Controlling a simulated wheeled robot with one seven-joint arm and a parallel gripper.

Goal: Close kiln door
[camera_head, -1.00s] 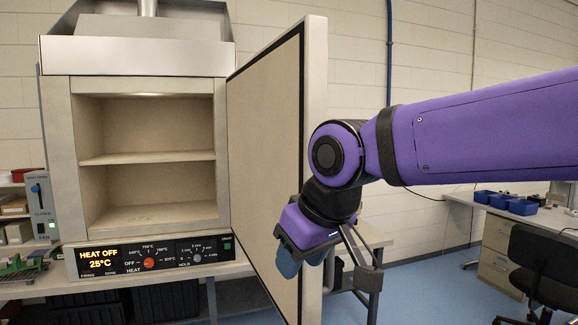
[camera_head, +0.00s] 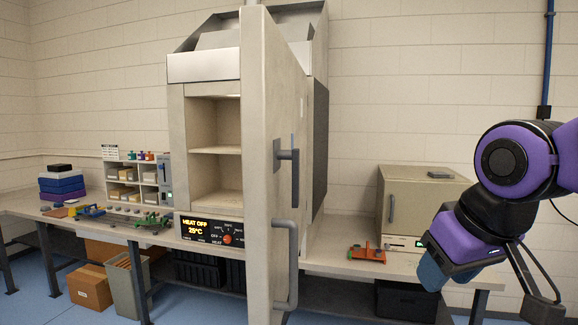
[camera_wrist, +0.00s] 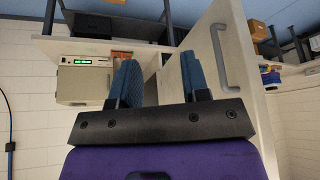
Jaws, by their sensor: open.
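The kiln (camera_head: 203,68) stands on the bench with its two shelves showing. Its door (camera_head: 270,150) stands open, hinged on the right side and swung out toward the camera, hiding the right part of the opening. The door's outer face shows a long grey handle (camera_head: 290,265) low down and a smaller latch handle (camera_head: 285,155) higher up. My gripper (camera_head: 431,272) is at the right, apart from the door. In the wrist view my gripper (camera_wrist: 155,80) shows two blue fingers spread with nothing between them, and the door (camera_wrist: 235,60) is on the right with its handle (camera_wrist: 218,55).
A small beige box oven (camera_head: 415,200) and a red tool (camera_head: 367,252) stand on the bench right of the door. A black bin (camera_head: 405,303) is under it. Boxes, organisers and blue trays (camera_head: 62,188) line the left bench. Floor shows at left.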

